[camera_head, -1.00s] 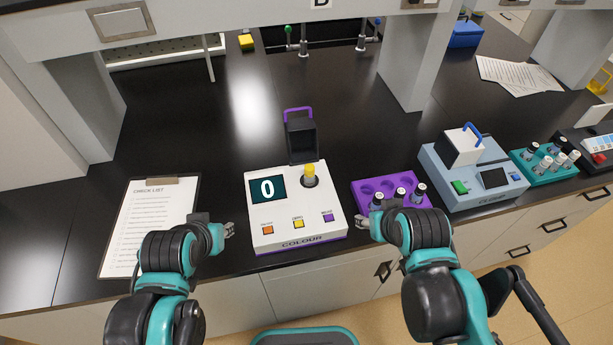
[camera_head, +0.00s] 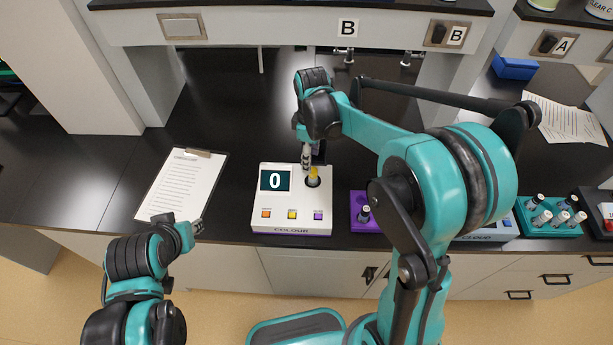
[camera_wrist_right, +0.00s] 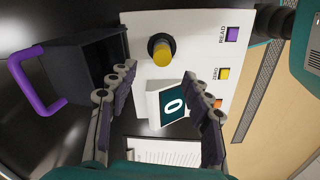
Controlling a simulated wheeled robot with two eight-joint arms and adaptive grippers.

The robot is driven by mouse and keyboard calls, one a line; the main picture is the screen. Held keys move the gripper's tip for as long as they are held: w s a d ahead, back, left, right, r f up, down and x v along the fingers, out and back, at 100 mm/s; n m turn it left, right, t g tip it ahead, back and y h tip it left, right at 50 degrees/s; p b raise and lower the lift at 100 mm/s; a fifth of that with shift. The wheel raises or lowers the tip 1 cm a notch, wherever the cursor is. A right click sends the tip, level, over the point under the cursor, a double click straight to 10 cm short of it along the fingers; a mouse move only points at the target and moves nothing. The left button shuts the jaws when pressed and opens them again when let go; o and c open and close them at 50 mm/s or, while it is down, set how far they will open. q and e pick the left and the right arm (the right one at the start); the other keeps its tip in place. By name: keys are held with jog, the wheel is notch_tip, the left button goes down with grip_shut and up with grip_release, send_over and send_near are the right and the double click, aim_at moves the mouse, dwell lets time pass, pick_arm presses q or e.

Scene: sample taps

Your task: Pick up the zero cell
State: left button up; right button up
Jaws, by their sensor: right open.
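The zero cell (camera_head: 314,174), with a yellow cap, stands in the round well of the white colour meter (camera_head: 275,226), whose display reads 0. In the right wrist view the yellow cap (camera_wrist_right: 162,52) sits in its dark ring, just beyond the fingertips. My right gripper (camera_head: 306,160) is above the meter, beside the cell at its upper left. In the wrist view its fingers (camera_wrist_right: 160,88) are apart with nothing between them. My left gripper (camera_head: 198,226) is low at the left, near the clipboard; its jaws are too small to judge.
The meter's dark lid with a purple handle (camera_wrist_right: 38,85) stands open beside the well. A purple rack (camera_head: 358,204) is right of the meter, partly behind my right arm. A teal rack (camera_head: 560,229) of vials is farther right. A clipboard (camera_head: 182,184) lies left.

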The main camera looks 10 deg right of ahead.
aim_at(313, 170)
jog(key=f, duration=0.2)
jog(key=f+b, duration=0.1)
jog(key=f, duration=0.1)
jog(key=f+b, duration=0.1)
jog(key=f, duration=0.2)
jog(key=shift+s+d, duration=0.3)
jog(key=shift+d, duration=0.05)
jog(key=shift+f, duration=0.3)
jog(key=c, duration=1)
